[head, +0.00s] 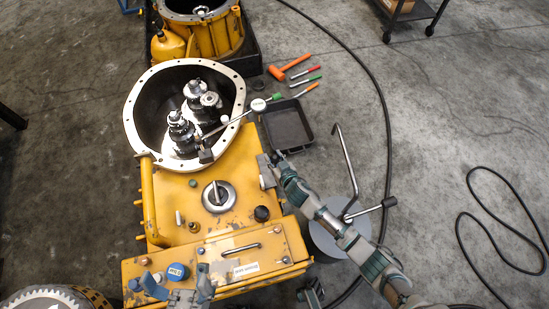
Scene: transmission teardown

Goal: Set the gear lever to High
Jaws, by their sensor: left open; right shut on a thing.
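The yellow gear housing (165,200) stands in the middle of the head view. A round silver fitting with a short upright handle (217,196) sits on its top. A slim rod with a pale ball knob (258,105) slants up from a black block at the open bell; I cannot tell which of these is the gear lever. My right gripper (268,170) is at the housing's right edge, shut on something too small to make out. My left gripper (178,288) is open at the bottom, its fingers either side of the blue cap (177,272).
A black tray (286,126) lies right of the bell, near an orange hammer (289,66) and several small tools. A grey drum (325,238) with a bent rod stands partly behind my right arm. A black cable crosses the floor.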

